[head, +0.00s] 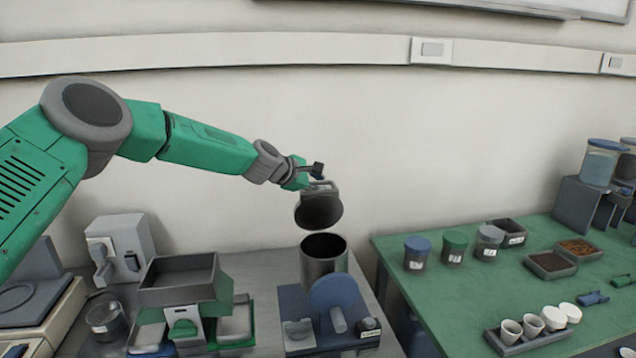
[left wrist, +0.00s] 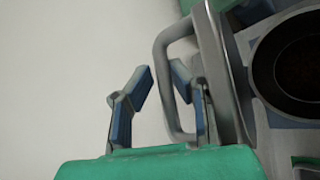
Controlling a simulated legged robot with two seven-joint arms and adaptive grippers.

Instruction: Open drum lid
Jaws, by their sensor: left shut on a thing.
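The drum (head: 324,264) is a grey metal cylinder standing on the grey bench, its dark round mouth uncovered. Its lid (head: 320,209) is off and tilted above the mouth, its dark round underside facing me. My left gripper (head: 316,176) is shut on the lid's handle at the top of the lid. In the left wrist view the two blue-tipped fingers (left wrist: 163,80) stand on either side of the grey looped handle (left wrist: 160,62). The dark drum mouth (left wrist: 295,60) shows at the right there. My right gripper is in neither view.
A blue-and-grey device (head: 333,308) stands in front of the drum. A tray-topped green machine (head: 181,285) is to its left. The green table (head: 470,290) on the right holds lidded jars (head: 454,247), trays and white cups.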

